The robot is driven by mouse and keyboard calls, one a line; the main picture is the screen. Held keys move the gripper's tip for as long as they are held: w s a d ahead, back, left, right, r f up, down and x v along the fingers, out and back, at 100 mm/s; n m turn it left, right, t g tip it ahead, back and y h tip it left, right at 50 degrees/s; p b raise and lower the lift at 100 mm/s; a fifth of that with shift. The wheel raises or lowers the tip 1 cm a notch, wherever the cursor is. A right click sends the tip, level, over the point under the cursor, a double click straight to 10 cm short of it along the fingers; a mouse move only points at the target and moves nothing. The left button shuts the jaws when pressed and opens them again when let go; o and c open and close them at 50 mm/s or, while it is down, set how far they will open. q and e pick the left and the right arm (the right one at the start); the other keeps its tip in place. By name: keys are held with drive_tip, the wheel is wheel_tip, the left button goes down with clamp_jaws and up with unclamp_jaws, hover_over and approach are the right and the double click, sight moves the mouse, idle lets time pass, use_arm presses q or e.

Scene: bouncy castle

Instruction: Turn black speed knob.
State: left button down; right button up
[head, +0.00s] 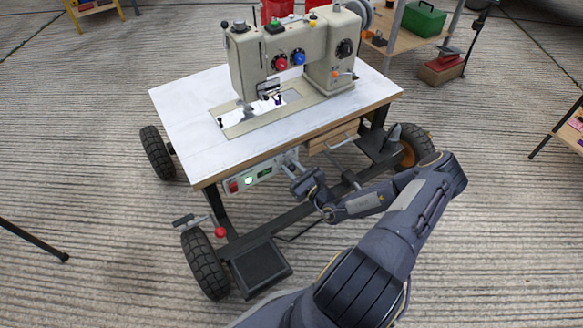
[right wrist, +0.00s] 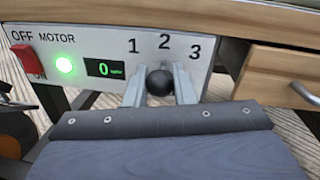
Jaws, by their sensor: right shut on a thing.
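The black speed knob (right wrist: 160,81) is round and sits on the motor control panel (right wrist: 45,42) below the numbers 1, 2 and 3. In the right wrist view my right gripper (right wrist: 160,88) has one finger on each side of the knob and is shut on it. In the head view the control panel (head: 252,176) hangs under the table's front edge, and my right gripper (head: 298,172) is at its right end. The knob is hidden there. My left gripper is not in view.
The panel has a red switch (right wrist: 27,61), a lit green lamp and a display reading 0. A wooden drawer (right wrist: 285,78) is close on the right. A sewing machine (head: 300,50) stands on the wheeled white table (head: 180,105). A pedal (head: 262,268) is below.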

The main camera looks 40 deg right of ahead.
drive_tip(key=shift+d+m+p, duration=0.4)
drive_tip(key=shift+m+p, duration=0.3)
drive_tip(key=shift+m, duration=0.5)
clamp_jaws()
drive_tip(key=shift+s+d+f+m+t+p, duration=0.1)
drive_tip(key=shift+d+f+m+t+p, duration=0.1)
drive_tip(key=shift+m, duration=0.65)
drive_tip(key=shift+d+f+m+t+p, duration=0.1)
drive_tip(key=shift+d+m+t+p, duration=0.1)
drive_tip(key=shift+m, duration=0.65)
drive_tip(key=o, duration=0.9)
unclamp_jaws()
drive_tip(key=s+p, duration=0.1)
drive_tip(key=s, duration=0.3)
drive_tip(key=s+p, duration=0.1)
drive_tip(key=s, duration=0.2)
drive_tip(key=shift+s+f, duration=0.2)
drive_tip(key=shift+s, duration=0.2)
